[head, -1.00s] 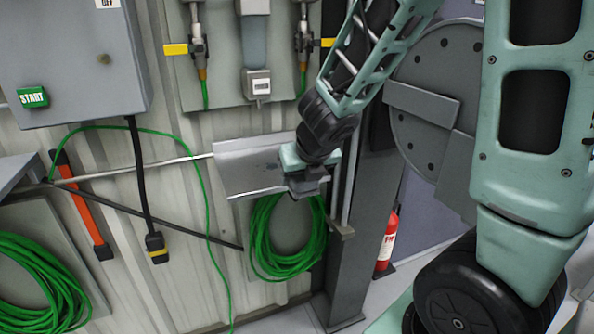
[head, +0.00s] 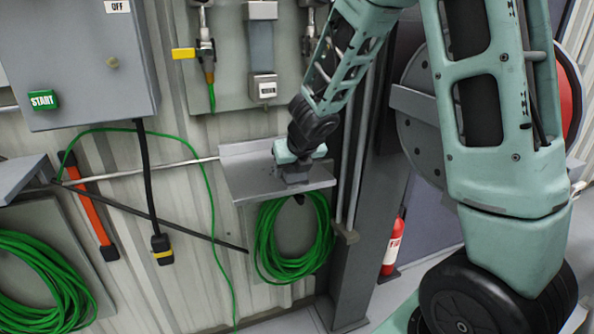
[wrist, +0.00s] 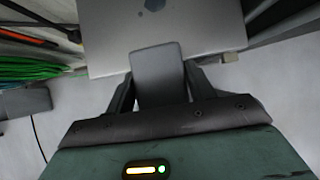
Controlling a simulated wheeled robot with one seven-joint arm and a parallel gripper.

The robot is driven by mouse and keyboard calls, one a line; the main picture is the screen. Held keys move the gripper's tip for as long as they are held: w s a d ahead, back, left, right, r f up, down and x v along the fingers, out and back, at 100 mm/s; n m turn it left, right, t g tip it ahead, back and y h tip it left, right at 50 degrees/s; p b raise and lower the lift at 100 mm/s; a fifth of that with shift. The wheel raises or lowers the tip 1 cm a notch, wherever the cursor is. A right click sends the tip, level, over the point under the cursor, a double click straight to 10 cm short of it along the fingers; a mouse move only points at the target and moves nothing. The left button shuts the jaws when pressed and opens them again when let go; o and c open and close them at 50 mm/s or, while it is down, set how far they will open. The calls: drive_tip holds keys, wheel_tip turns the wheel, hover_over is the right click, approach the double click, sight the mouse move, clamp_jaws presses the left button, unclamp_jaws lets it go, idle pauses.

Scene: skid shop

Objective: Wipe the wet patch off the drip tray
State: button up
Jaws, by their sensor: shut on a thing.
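The drip tray (head: 248,182) is a grey metal shelf with a raised back, fixed to the wall above a green hose coil. It also shows at the top of the wrist view (wrist: 105,38). My gripper (head: 293,168) is shut on a grey block-like wiper (wrist: 158,75). The wiper is over the right-middle part of the tray, at or just above its surface; contact is unclear.
A green hose coil (head: 290,240) hangs just under the tray. A grey post (head: 360,240) stands close on the right, with a fire extinguisher (head: 393,246) behind it. A dark rod (head: 160,220) slants to the left.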

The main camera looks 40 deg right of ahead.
drive_tip(key=w, duration=0.3)
drive_tip(key=w+d+f+p, duration=0.1)
drive_tip(key=w, duration=0.1)
drive_tip(key=w+d+f+p, duration=0.1)
drive_tip(key=w, duration=0.2)
drive_tip(key=shift+w+d+f, duration=0.15)
drive_tip(key=shift+w+d, duration=0.05)
drive_tip(key=shift+w, duration=0.1)
drive_tip(key=shift+w+d+f+p, duration=0.2)
drive_tip(key=shift+w+p, duration=0.1)
drive_tip(key=shift+w, duration=0.2)
